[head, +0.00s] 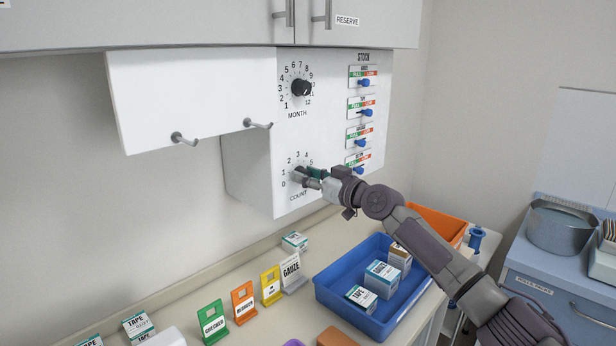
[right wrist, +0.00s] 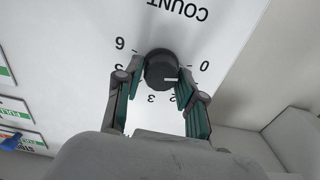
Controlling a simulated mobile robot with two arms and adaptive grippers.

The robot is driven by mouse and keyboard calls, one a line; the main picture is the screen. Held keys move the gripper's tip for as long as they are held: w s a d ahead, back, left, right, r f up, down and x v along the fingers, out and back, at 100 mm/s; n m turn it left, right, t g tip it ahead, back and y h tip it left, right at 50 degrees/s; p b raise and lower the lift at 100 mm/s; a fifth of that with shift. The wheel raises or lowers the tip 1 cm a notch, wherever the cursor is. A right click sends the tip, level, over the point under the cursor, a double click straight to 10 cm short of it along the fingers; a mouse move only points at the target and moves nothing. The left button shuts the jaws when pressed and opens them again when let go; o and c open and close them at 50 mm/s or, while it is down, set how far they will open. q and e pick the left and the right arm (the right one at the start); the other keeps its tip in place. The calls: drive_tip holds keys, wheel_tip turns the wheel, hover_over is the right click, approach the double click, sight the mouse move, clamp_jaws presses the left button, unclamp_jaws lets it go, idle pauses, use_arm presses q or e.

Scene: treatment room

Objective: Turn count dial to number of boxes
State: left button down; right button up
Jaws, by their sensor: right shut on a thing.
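The black count dial (right wrist: 160,68) is on the white panel (head: 252,165), with numbers from 0 to 6 around it. My right gripper (head: 305,175) is shut on it, one finger on each side, as the right wrist view (right wrist: 160,75) shows upside down. A white mark on the dial seems to point between 0 and 2, where a finger hides the number. The blue tray (head: 325,292) below holds a TAPE box (head: 361,298), a white and teal box (head: 382,278) and a brownish box (head: 399,258). My left gripper is not in view.
The month dial (head: 301,88) sits above, with several blue stock sliders (head: 362,112) to its right. Signs (head: 212,322), a small box (head: 294,242) and TAPE boxes (head: 138,325) stand on the counter. An orange bin (head: 437,225) is behind my arm.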

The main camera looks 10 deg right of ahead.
drive_tip(key=shift+d+m, duration=0.1)
drive_tip(key=shift+m, duration=3.1)
drive_tip(key=o, duration=1.1)
drive_tip(key=shift+w, duration=0.1)
drive_tip(key=shift+o, duration=0.2)
